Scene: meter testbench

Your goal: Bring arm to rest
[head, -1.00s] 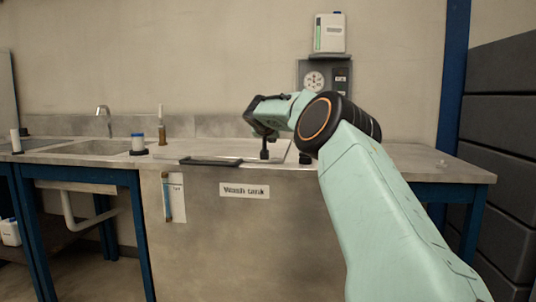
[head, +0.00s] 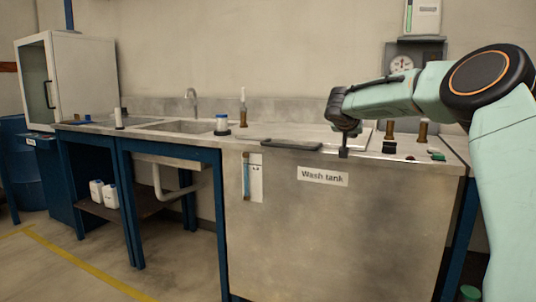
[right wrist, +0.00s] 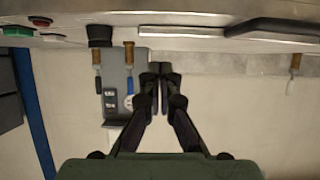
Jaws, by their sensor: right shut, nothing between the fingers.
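My right arm, pale green with a black and orange joint, comes in from the right in the head view. Its gripper (head: 346,138) hangs over the right part of the wash tank (head: 315,225) top, to the right of the lid's dark handle (head: 291,145). In the right wrist view the gripper (right wrist: 160,72) has its dark fingers together, with nothing between them. My left gripper is in no view.
Brass-coloured fittings (head: 391,131) stand right of my gripper, near a green button (head: 438,157). A gauge panel (head: 402,64) is on the wall behind. A sink, a tap (head: 192,100) and a blue-capped jar (head: 222,124) are left. A white cabinet (head: 85,78) stands far left.

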